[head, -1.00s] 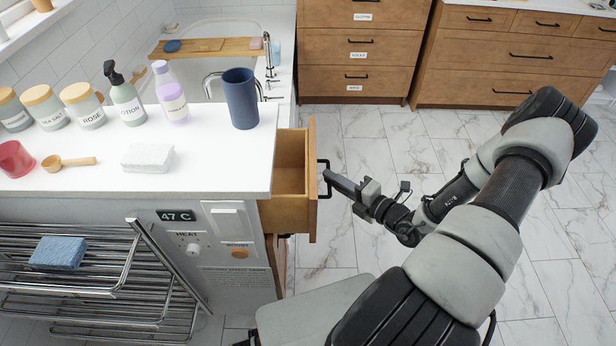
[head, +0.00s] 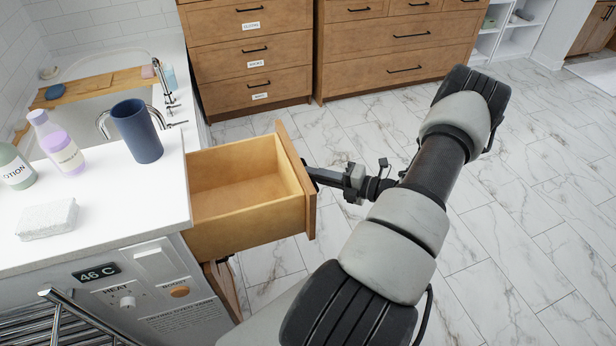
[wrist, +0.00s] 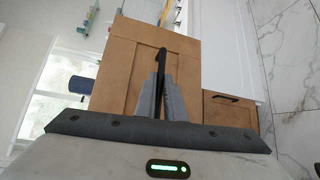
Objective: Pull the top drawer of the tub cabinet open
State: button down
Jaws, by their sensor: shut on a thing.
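The top drawer (head: 245,236) of the tub cabinet stands well out from under the white counter (head: 120,211), and its inside looks empty. Its wooden front also shows in the wrist view (wrist: 113,72). My gripper (head: 312,174) is at the outer face of that front. In the wrist view my gripper (wrist: 161,92) has its fingers closed around the black bar handle (wrist: 162,58). In the head view the handle is mostly hidden by the drawer front and my gripper.
A blue cup (head: 137,132), a lilac bottle (head: 57,145) and a white block (head: 46,217) stand on the counter. A chrome rack (head: 62,318) is at lower left. Wooden drawer units (head: 255,55) line the back. The marble floor (head: 540,200) at right is clear.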

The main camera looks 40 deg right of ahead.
jog(key=c, duration=1.8)
grip_release()
jog(key=shift+c, duration=0.2)
jog(key=p+v, duration=0.1)
jog(key=v, duration=1.6)
jog(key=shift+s+d, duration=0.15)
jog(key=shift+s, duration=0.05)
